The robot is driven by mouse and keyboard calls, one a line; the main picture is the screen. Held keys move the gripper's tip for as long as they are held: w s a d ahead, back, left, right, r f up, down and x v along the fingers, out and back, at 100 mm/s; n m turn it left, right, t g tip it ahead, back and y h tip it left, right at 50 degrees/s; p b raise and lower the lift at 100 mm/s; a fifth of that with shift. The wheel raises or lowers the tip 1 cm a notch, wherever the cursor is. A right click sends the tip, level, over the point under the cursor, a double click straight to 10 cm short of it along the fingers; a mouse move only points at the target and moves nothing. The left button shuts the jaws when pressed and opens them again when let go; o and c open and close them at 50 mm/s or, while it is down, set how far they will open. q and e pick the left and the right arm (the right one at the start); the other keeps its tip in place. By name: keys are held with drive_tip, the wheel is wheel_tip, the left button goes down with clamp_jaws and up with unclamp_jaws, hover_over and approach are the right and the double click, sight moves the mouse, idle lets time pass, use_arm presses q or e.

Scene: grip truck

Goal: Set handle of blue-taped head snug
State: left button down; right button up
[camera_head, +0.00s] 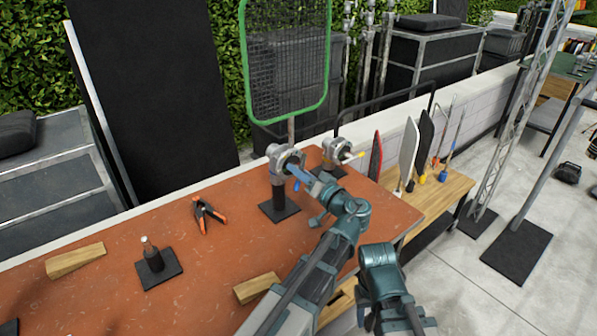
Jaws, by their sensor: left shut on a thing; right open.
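A grey grip head (280,158) stands upright on a black post and square base plate on the red-brown tabletop. A blue part shows at its right side, by my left gripper (306,181). My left gripper reaches up to this head and is shut on its handle, which the fingers mostly hide. A second grey head (333,150) stands just behind to the right, with a yellow-tipped handle pointing right. A green-framed net panel (289,60) rises on a rod behind the first head. My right gripper (378,252) is open, apart from the heads, near the table's right edge.
An orange-tipped clamp (207,214), a short post on a base plate (155,265) and wooden wedges (76,260) (256,287) lie on the tabletop (110,300). Paddles and tools (408,150) stand on a wooden bench at right.

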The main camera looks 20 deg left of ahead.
use_arm(q)
drive_tip(key=shift+m, duration=0.4)
drive_tip(key=c, duration=0.7)
unclamp_jaws()
